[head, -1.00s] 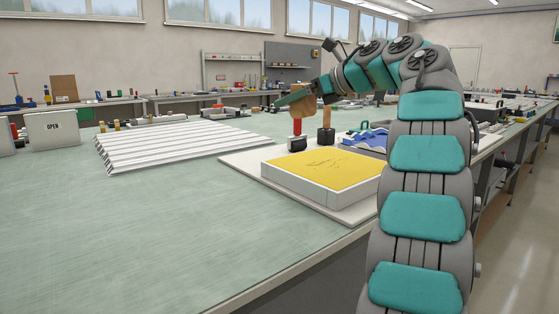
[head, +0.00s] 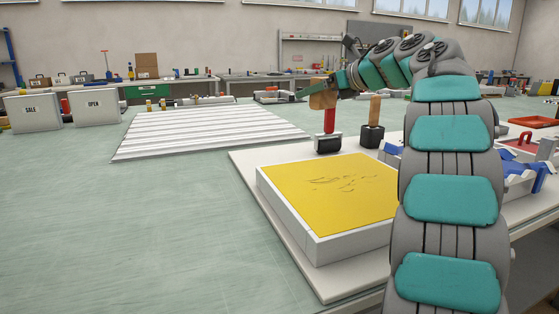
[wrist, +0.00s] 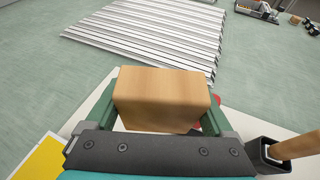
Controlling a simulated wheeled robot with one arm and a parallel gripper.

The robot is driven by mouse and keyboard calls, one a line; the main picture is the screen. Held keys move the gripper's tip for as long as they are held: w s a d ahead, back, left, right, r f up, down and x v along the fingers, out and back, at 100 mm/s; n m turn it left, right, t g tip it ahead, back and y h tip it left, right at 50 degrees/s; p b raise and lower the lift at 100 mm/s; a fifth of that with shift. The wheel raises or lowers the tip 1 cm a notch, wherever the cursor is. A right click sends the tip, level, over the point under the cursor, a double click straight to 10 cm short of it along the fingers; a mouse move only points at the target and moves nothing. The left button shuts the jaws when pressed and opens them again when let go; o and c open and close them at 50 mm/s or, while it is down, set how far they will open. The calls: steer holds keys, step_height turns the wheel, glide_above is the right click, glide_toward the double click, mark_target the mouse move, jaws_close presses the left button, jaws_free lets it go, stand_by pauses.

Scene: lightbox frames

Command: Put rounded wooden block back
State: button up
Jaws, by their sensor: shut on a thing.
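My gripper (wrist: 162,110) is shut on a rounded wooden block (wrist: 162,92), with its green fingers on either side of it. The light-brown block also shows in the head view (head: 322,100), below the green fingers. It appears just above or in front of a red-handled tool (head: 330,121) with a black base; I cannot tell whether they touch. In the wrist view, the block hides most of what lies under it, with a bit of red showing at its right.
A yellow pad in a white frame (head: 262,200) sits on a white board (head: 250,163). A wooden-handled black tool (head: 372,136) stands close by on the right. A ribbed white panel (head: 200,130) lies at left. The green table (head: 130,230) is clear in front.

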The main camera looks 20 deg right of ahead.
glide_above(271, 157)
step_height(271, 157, down, 4)
step_height(271, 157, down, 10)
steer(key=b, duration=0.7)
steer(key=shift+a+f, duration=0.1)
steer(key=shift+f, duration=0.15)
steer(key=shift+r, duration=0.15)
steer(key=o, duration=1.2)
steer(key=shift+c, duration=0.2)
